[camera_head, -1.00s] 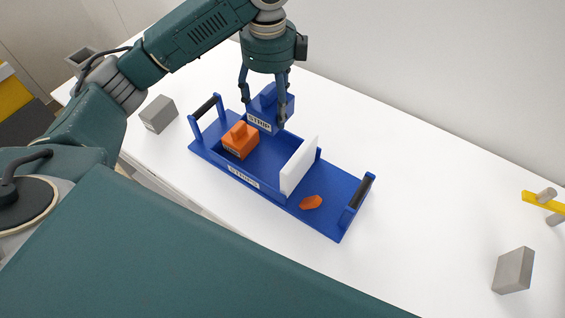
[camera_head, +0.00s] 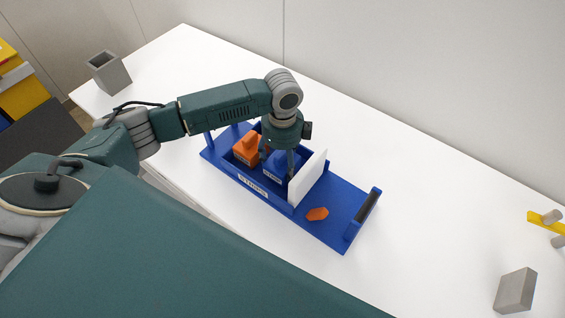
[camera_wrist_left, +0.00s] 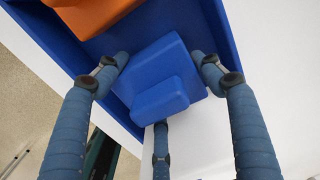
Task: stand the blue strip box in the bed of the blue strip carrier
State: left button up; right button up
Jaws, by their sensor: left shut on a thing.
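The blue strip box (camera_head: 274,174) is in my left gripper (camera_head: 277,161), whose fingers are shut around it. It looks upright, in or just above the carrier's bed, between the orange box and the white upright panel. Whether its base touches the bed cannot be told. In the left wrist view the blue box (camera_wrist_left: 163,98) shows from above with three fingers around it. The blue strip carrier (camera_head: 345,205) lies on the white table with a labelled front wall. My right gripper is not in view.
An orange box (camera_head: 244,150) stands in the bed, left of the blue box. A white panel (camera_head: 308,178) stands at its right. An orange hexagon (camera_head: 317,214) lies on the carrier's right part. A grey open container (camera_head: 108,73) and a grey block (camera_head: 515,290) stand apart on the table.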

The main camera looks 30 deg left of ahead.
pick_arm(q)
jog(key=shift+f, duration=0.7)
jog(key=shift+f, duration=0.15)
jog(key=o, duration=1.2)
jog(key=shift+c, duration=0.2)
jog(key=shift+r, duration=0.3)
notch_tip(320, 180, up, 12)
jog(key=shift+f+b, duration=0.1)
jog(key=shift+b, duration=0.95)
